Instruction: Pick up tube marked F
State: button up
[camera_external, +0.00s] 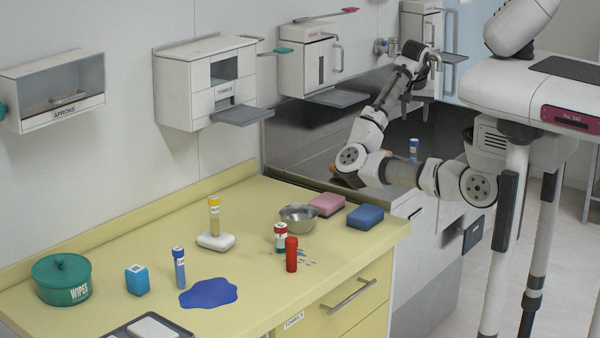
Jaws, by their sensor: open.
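Several tubes are in view, and I cannot read a letter F on any of them. A yellow tube (214,216) stands on a white block (216,242) on the yellow counter. A blue tube (179,268) stands nearer the front. A red-capped tube with a white label (280,238) stands beside a plain red tube (291,254). Another blue tube (413,147) shows on the metal counter at the back, its lower part hidden by my arm. My gripper (415,112) is open and empty, fingers pointing down, above that back tube in the picture.
The yellow counter (125,240) also carries a green wipes tub (62,280), a blue cube (137,280), a blue puddle (209,293), a metal bowl (299,218), a pink sponge (327,204) and a blue sponge (365,217). Wall dispensers (205,85) jut out above.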

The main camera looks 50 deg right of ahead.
jog(key=shift+o, duration=0.9)
